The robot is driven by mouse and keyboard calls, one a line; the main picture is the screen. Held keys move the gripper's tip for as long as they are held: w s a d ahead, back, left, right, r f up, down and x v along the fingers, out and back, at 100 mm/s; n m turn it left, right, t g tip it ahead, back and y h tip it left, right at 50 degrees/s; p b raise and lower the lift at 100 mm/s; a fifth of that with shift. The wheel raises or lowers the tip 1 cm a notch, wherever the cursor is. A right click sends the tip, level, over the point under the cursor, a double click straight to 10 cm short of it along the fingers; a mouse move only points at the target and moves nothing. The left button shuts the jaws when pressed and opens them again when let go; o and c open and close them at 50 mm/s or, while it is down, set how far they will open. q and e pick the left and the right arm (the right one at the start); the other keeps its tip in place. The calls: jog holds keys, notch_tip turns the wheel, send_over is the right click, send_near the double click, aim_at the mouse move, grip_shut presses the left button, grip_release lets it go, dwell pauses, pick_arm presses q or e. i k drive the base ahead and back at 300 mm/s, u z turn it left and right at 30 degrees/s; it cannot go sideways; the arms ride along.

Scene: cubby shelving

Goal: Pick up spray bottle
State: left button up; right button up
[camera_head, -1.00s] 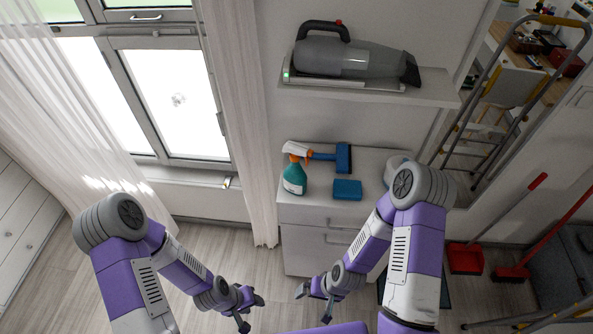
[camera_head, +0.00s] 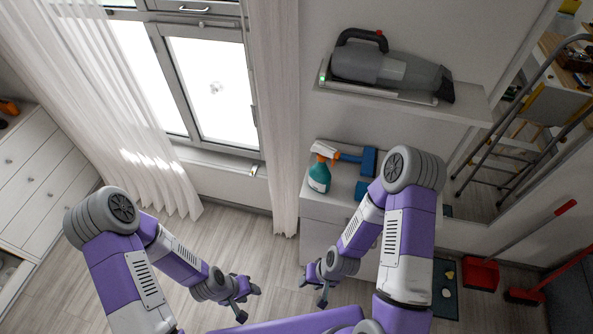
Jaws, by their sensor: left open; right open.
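The spray bottle (camera_head: 319,178) has a teal body and an orange and white spray head. It stands upright on top of a white cabinet (camera_head: 318,207), toward its left side. My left gripper (camera_head: 246,301) is open and empty, low over the floor, to the left of and well apart from the bottle. My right gripper (camera_head: 313,287) is open and empty in front of the cabinet, below the bottle in the picture. Neither gripper touches the bottle.
A blue brush (camera_head: 365,162) lies beside the bottle, and a blue sponge (camera_head: 361,190) is partly hidden by my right arm. A shelf (camera_head: 468,103) with a handheld vacuum (camera_head: 390,70) hangs above. A curtain (camera_head: 277,120) hangs left of the cabinet. A red dustpan (camera_head: 481,274) stands at right.

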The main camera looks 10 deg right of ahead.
aim_at(320, 175)
jog(key=u, duration=1.8)
jog(key=i, duration=0.85)
jog(key=z, duration=2.65)
